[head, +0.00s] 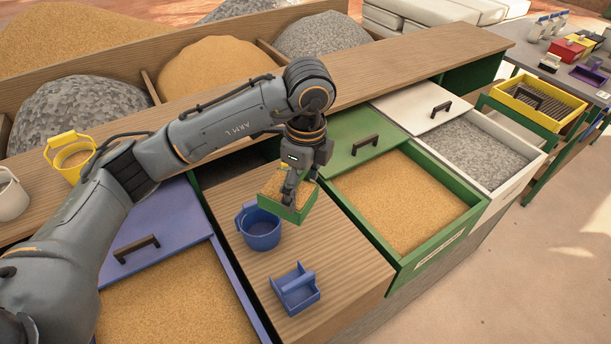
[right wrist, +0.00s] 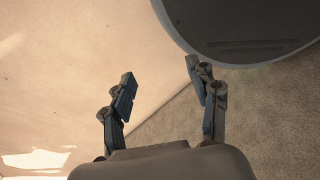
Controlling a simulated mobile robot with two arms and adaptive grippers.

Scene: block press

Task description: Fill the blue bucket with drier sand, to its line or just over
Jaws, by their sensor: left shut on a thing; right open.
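The blue bucket (head: 262,232) stands upright on the wooden counter; the level inside it and its line are too small to make out. My left gripper (head: 291,188) is shut on a green scoop (head: 298,212) with tan sand in it. The scoop is held above the counter, close to the bucket's upper right in the head view. Tan sand fills an open green drawer (head: 404,198) and an open blue drawer (head: 168,292). I cannot tell by sight which sand is drier. My right gripper (right wrist: 161,82) is open and empty in the right wrist view.
A blue scoop (head: 296,290) lies on the counter in front of the bucket. A yellow bucket (head: 72,155) stands at the left. A white drawer (head: 477,148) holds grey gravel. Sand and gravel heaps lie behind the wooden shelf (head: 420,58).

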